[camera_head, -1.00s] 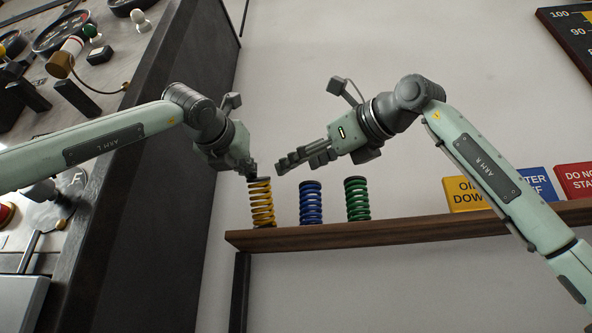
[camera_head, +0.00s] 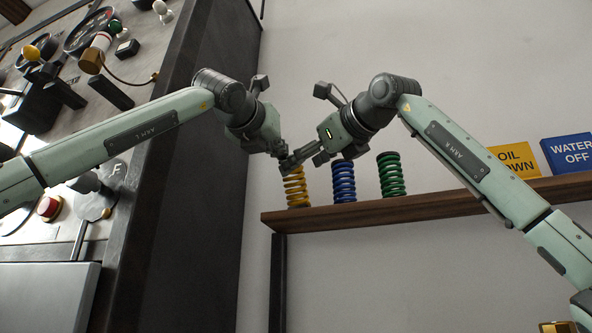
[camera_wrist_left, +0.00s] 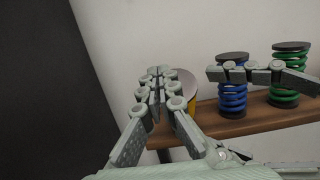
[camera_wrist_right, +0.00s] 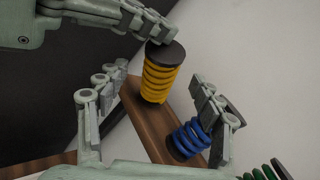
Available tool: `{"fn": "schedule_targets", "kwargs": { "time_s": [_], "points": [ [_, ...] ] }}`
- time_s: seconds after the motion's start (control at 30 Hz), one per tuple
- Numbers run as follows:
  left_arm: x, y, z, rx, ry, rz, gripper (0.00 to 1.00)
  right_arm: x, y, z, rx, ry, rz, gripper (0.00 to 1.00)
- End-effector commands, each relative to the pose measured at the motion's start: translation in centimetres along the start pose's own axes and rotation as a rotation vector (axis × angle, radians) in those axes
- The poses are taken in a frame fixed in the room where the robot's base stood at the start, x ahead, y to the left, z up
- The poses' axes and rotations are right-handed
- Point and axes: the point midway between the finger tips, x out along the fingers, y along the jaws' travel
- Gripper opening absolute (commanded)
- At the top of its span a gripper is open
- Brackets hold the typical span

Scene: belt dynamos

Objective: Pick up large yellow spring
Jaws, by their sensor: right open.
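The large yellow spring (camera_head: 296,188) stands upright near the left end of the wooden shelf, with a dark cap on top. My left gripper (camera_head: 281,150) is just above and beside its top; in the left wrist view its fingers (camera_wrist_left: 160,85) are together and partly hide the spring (camera_wrist_left: 190,108). My right gripper (camera_head: 286,167) points left close to the spring's top. In the right wrist view its fingers (camera_wrist_right: 160,92) are spread, with the yellow spring (camera_wrist_right: 160,80) showing between them. I cannot tell whether either gripper touches it.
A blue spring (camera_head: 343,182) and a green spring (camera_head: 391,175) stand to the right on the shelf (camera_head: 440,206). The blue one is close to a right finger. Signs (camera_head: 515,160) stand farther right. A dark machine cabinet (camera_head: 190,200) rises on the left.

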Motion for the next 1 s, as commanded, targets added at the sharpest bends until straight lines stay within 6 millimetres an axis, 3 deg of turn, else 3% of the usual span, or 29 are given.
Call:
{"fn": "schedule_targets", "kwargs": {
  "time_s": [0.03, 0.3, 0.7, 1.0],
  "points": [
    [0.5, -0.1, -1.2, 0.001, 0.023, 0.001, 0.00, 1.0, 0.1, -0.1, 0.002, 0.002, 0.002, 0.67],
    [0.5, -0.1, -1.2, 0.001, 0.023, 0.001, 0.00, 4.1, 0.1, 0.0, 0.001, 0.000, 0.001, 0.67],
    [0.5, -0.1, -1.2, 0.001, 0.023, 0.001, 0.00, 4.6, 0.0, 0.0, -0.001, -0.001, -0.001, 0.67],
    [0.5, -0.1, -1.2, 0.001, 0.023, 0.001, 0.00, 4.6, 0.0, 0.0, 0.000, 0.000, 0.000, 0.29]
  ]
}}
